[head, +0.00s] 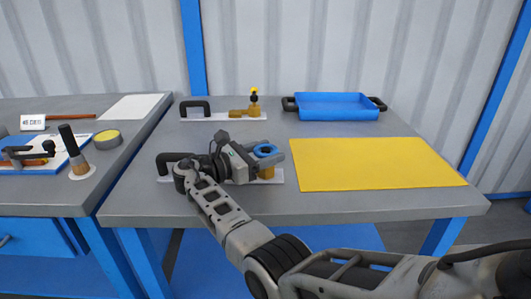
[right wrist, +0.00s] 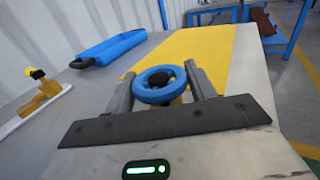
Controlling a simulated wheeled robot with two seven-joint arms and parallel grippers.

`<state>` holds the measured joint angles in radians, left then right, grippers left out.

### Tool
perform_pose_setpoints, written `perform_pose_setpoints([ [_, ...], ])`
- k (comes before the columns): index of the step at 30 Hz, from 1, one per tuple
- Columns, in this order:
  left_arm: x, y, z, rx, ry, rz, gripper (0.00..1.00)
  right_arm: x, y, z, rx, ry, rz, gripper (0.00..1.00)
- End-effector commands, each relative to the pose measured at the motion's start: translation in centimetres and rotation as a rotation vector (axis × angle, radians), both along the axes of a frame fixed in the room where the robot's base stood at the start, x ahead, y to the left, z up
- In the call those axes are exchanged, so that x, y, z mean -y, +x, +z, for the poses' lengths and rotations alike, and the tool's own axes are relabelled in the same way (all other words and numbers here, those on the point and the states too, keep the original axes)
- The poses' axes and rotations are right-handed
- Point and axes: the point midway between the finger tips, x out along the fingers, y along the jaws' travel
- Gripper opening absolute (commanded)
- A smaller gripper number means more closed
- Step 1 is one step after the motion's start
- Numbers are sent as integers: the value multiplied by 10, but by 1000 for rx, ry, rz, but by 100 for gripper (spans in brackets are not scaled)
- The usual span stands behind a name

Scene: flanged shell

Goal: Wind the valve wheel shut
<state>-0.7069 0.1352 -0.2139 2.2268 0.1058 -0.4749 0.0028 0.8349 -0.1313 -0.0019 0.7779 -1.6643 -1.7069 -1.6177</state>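The blue valve wheel (head: 266,149) sits on a brass valve body (head: 267,173) on a pale base plate near the middle of the table. It also shows in the right wrist view (right wrist: 159,84) as a blue ring with a dark hub. My right gripper (head: 262,153) reaches it from the left, with one finger on each side of the rim. In the right wrist view the wheel fills the gap between the fingers, and the gripper looks shut on it. Part of the valve body is hidden behind the wheel and fingers. My left gripper is not in view.
A blue tray (head: 338,106) with black handles is at the back right. A flat yellow mat (head: 375,163) lies right of the valve. A side table at left holds a tin (head: 107,139) and a brush.

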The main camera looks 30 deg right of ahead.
Motion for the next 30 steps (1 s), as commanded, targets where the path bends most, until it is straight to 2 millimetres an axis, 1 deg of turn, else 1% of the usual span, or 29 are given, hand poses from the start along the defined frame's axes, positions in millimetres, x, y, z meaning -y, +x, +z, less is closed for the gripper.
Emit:
perform_pose_setpoints([
  [1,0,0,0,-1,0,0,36,1,0,0,0,-1,-2,68],
  [2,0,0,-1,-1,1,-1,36,1,0,0,0,-1,-1,76],
  [10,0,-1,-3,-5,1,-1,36,0,0,0,0,0,1,76],
  [14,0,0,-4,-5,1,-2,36,-8,1,-1,0,1,3,76],
  [17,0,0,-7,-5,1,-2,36,-23,2,-1,0,1,4,76],
  [20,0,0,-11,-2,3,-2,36,-44,3,-2,0,1,5,76],
  [27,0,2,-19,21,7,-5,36,-105,5,-3,0,0,4,76],
  [30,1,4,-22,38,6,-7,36,-126,6,-5,1,0,4,76],
])
